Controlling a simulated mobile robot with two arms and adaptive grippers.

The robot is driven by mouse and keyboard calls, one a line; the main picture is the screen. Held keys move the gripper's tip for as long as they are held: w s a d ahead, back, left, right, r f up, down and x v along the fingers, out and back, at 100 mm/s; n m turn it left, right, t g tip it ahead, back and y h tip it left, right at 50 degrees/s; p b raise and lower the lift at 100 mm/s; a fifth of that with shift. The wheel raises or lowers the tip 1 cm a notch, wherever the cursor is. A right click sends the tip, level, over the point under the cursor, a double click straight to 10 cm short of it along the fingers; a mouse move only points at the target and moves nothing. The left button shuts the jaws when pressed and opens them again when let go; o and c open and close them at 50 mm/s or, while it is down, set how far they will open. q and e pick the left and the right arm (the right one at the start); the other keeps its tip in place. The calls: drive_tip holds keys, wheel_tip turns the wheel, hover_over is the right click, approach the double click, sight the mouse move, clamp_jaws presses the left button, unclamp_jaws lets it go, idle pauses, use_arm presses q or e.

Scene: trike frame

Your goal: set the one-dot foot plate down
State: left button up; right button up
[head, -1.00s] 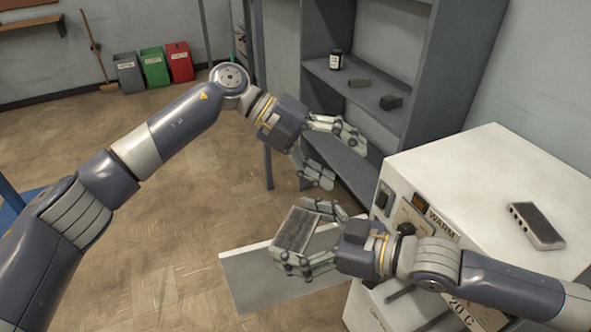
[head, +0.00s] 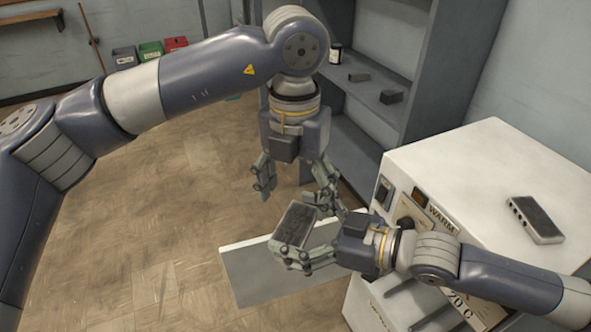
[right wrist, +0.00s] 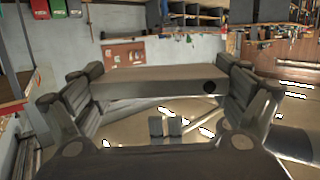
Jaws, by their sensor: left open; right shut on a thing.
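The one-dot foot plate (head: 297,227) is a dark grey block, held in my right gripper (head: 308,232) in front of the white warmer. In the right wrist view the plate (right wrist: 150,82) spans between the fingers, with a single black dot near the right end of its edge. My left gripper (head: 296,188) is open and points down, just above and behind the plate. It looks empty; whether its right finger touches my right gripper or the plate cannot be told.
A white warmer (head: 480,165) marked WARM stands at the right; a block with several dots (head: 536,219) lies on top. A flat grey panel (head: 265,278) lies below my right gripper. Grey shelves (head: 350,95) behind hold a jar (head: 336,54) and two dark blocks.

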sight(296, 224)
use_arm(q)
wheel_tip(296, 224, down, 7)
drive_tip(key=shift+r, duration=0.1)
use_arm(e)
drive_tip(key=shift+r, duration=0.1)
use_arm(q)
drive_tip(key=c, duration=1.3)
drive_tip(key=shift+c, duration=0.3)
use_arm(e)
drive_tip(key=o, duration=1)
drive_tip(key=shift+c, duration=0.2)
